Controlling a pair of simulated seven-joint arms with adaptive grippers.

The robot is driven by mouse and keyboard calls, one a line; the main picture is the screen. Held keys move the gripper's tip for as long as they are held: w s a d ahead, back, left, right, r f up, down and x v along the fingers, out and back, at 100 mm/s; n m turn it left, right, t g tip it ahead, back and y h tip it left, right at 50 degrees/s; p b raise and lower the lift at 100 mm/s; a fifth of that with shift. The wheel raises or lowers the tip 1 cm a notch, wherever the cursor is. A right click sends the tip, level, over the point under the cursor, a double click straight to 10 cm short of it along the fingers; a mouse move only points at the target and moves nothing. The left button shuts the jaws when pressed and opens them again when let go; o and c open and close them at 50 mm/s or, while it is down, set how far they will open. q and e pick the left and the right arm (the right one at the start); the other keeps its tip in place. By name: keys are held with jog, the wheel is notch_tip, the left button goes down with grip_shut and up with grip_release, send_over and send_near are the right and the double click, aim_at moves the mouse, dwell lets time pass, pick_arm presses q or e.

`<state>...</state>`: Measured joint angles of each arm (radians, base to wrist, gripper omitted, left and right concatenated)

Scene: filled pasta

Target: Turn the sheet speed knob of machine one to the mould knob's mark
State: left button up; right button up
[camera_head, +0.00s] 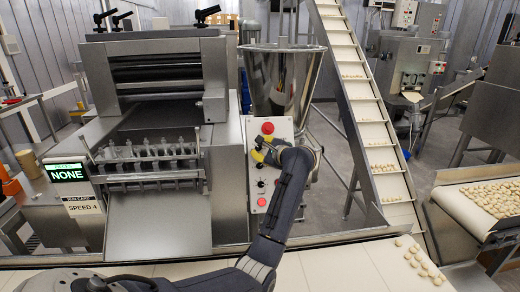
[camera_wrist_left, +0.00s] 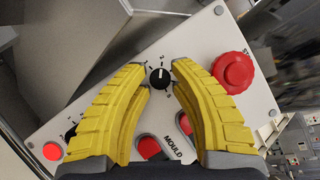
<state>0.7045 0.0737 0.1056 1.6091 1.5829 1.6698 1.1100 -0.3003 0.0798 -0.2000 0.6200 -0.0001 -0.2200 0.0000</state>
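My left gripper (camera_head: 262,150) is at the upper part of the white control panel (camera_head: 283,130) on machine one. In the left wrist view its yellow fingers (camera_wrist_left: 160,78) are open either side of a small black knob (camera_wrist_left: 160,77), with gaps visible. The knob has a white pointer aimed roughly up in that view and number marks around it; I cannot read its name. A second black knob (camera_wrist_left: 70,133) is partly hidden by the left finger; it shows lower on the panel in the head view (camera_head: 261,183). A "MOULD" label (camera_wrist_left: 178,147) shows between the fingers. My right gripper is not in view.
A red mushroom button (camera_wrist_left: 232,72) is close beside the right finger. Red buttons (camera_wrist_left: 148,147) and a red lamp (camera_wrist_left: 53,151) are also on the panel. A display reads NONE (camera_head: 68,173); a card below reads SPEED 4 (camera_head: 82,207). A steel hopper (camera_head: 283,85) stands behind the panel.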

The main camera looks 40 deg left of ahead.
pick_arm(q)
grip_shut()
